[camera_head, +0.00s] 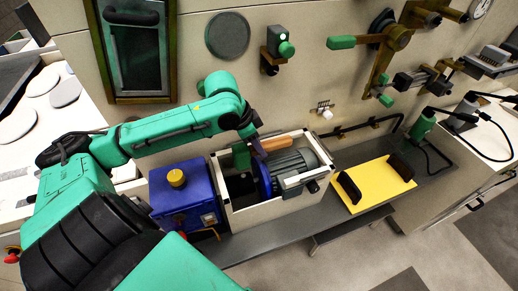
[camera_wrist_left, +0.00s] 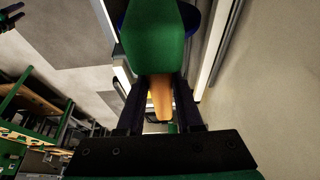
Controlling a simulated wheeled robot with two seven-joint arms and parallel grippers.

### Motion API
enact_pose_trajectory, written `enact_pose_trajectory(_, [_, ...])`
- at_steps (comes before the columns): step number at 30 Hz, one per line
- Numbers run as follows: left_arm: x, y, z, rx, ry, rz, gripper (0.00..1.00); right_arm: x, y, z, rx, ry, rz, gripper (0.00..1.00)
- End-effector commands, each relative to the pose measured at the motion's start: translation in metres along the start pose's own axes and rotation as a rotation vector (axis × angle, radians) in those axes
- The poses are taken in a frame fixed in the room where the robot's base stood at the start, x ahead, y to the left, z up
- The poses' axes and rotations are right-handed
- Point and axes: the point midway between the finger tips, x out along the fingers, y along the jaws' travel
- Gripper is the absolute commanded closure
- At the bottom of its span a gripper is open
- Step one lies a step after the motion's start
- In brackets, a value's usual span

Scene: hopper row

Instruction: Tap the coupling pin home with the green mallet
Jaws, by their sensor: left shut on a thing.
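The green mallet has a green block head (camera_head: 241,156) and an orange-brown handle (camera_head: 277,143). My left gripper (camera_head: 259,147) is shut on the mallet and holds it above the open white housing. In the left wrist view the mallet's green head (camera_wrist_left: 150,35) fills the top middle, and its orange handle (camera_wrist_left: 160,98) lies between the fingers (camera_wrist_left: 158,105). Below the mallet, a grey motor (camera_head: 292,165) with a blue round flange (camera_head: 265,181) sits in the housing (camera_head: 250,214). I cannot make out the coupling pin. My right gripper is not in view.
A blue box (camera_head: 170,206) with a yellow knob (camera_head: 176,177) stands left of the housing. A yellow plate (camera_head: 375,184) with black handles lies to the right on the grey bench (camera_head: 262,238). Levers (camera_head: 397,38) and a green knob (camera_head: 286,48) stick out of the wall behind.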

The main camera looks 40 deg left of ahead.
Motion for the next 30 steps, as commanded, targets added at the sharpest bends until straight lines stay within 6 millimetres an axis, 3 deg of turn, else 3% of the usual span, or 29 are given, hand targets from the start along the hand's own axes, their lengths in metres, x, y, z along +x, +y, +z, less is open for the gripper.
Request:
enact_pose_trajectory(9, [0.004,0.0,0.001,-0.001,0.001,0.0,1.0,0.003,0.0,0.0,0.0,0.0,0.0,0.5])
enact_pose_trajectory(16, [0.064,0.0,0.026,-0.001,-0.001,0.002,1.0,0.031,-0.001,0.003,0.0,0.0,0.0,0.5])
enact_pose_trajectory(21, [0.047,-0.001,0.018,0.001,0.004,-0.003,1.0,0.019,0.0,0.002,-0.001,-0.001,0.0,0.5])
enact_pose_trajectory(27, [0.002,-0.001,0.0,0.0,0.005,-0.003,1.0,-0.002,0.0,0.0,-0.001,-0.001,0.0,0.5])
enact_pose_trajectory(30, [-0.001,0.0,-0.001,0.0,0.001,-0.001,1.0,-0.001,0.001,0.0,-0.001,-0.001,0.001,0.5])
